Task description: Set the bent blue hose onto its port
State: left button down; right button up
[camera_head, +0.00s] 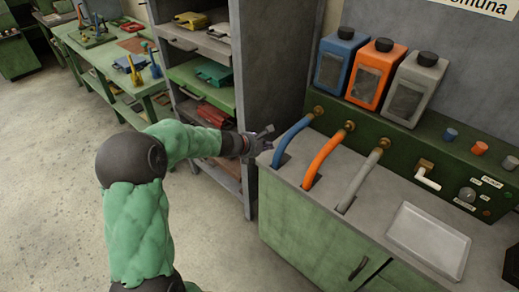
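The blue hose (290,139) rises from a slot in the grey counter and curves up toward the brass port (318,110) below the blue canister. Its upper end appears to meet that port, but the joint is too small to tell whether it is fully on. My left gripper (269,139) is just left of the hose, above the counter's left edge. Its fingers look spread with nothing between them, and it appears apart from the hose. My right gripper does not show.
An orange hose (324,157) and a grey hose (360,180) run beside the blue one. Blue (339,60), orange (377,72) and grey (415,88) canisters stand above. A shallow tray (398,222) lies at right. A shelf unit (270,75) stands behind my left gripper.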

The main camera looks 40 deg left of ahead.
aim_at(287, 136)
pick_arm(q)
jog(key=x, duration=0.1)
jog(key=b+x, duration=0.1)
jog(key=x, duration=0.3)
jog(key=shift+w+d+r, duration=0.15)
jog(key=shift+w+r, duration=0.15)
jog(key=shift+w, duration=0.15)
jog(key=w+p, duration=0.1)
jog(key=w, duration=0.3)
jog(key=shift+w+d+r+p, duration=0.1)
jog(key=shift+w+d+p, duration=0.1)
jog(key=shift+w+p, duration=0.2)
jog(key=shift+w, duration=0.4)
